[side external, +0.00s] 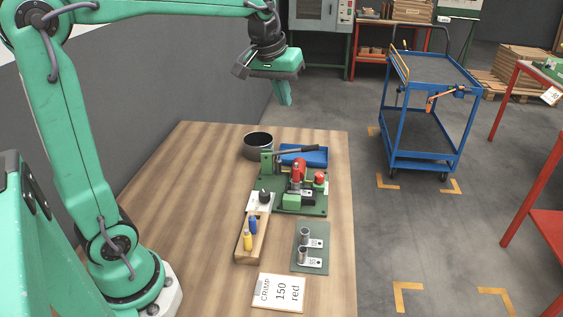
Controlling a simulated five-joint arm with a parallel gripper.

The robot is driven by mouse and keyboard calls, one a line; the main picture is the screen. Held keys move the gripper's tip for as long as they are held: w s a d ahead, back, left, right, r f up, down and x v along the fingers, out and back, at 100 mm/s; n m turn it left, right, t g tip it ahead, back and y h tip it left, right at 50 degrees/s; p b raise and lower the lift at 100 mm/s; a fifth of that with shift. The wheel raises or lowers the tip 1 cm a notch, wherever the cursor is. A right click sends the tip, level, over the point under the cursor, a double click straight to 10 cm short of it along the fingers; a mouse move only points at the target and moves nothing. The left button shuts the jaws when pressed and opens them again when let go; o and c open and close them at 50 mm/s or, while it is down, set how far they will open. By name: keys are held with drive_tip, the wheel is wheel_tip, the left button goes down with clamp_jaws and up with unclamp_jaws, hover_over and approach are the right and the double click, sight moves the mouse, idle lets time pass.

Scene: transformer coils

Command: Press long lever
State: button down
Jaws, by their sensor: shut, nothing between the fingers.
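The long lever (296,151) is a dark bar on a green press tool. It slants slightly up to the right from a green upright (267,162), and its free end reaches over a blue tray. The tool stands on a green base plate (308,209) with red parts and a green block on it. My gripper (285,101) is shut and empty. It points down and appears high above the far end of the table, with a clear gap to the lever. Its exact distance from the lever cannot be told from this one view.
A dark pot (258,146) and the blue tray (318,156) stand close behind the tool. In front are a wooden holder (243,254) with blue and yellow items, a plate (322,236) with two metal lugs, and a card (279,292) reading "CRIMP 150 red". The table's left side is clear.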

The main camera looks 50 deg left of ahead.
drive_tip(key=w+a+f+n, duration=0.1)
drive_tip(key=w+a+f, duration=0.1)
drive_tip(key=w, duration=0.4)
drive_tip(key=w+a+f+n+g, duration=0.1)
drive_tip(key=w+a+f+n, duration=0.1)
drive_tip(key=w+a, duration=0.2)
drive_tip(key=shift+w+a+f, duration=0.15)
drive_tip(key=shift+w+f, duration=0.2)
drive_tip(key=shift+w, duration=0.65)
drive_tip(key=shift+f, duration=0.15)
approach(316, 146)
drive_tip(key=f, duration=0.1)
drive_tip(key=w+a+f, duration=0.1)
drive_tip(key=f, duration=0.1)
drive_tip(key=a+f, duration=0.1)
drive_tip(key=f, duration=0.1)
drive_tip(key=shift+w+a+f, duration=0.2)
drive_tip(key=shift+d+f, duration=0.25)
drive_tip(key=shift+f, duration=0.35)
drive_tip(key=shift+w+d+f, duration=0.2)
drive_tip(key=shift+w+f, duration=0.05)
drive_tip(key=shift+f, duration=0.5)
drive_tip(key=shift+w+d+f, duration=0.2)
drive_tip(key=shift+d+f, duration=0.05)
drive_tip(key=shift+f, duration=0.55)
drive_tip(key=shift+w+d+f, duration=0.2)
drive_tip(key=shift+w+f, duration=0.05)
drive_tip(key=shift+f, duration=0.5)
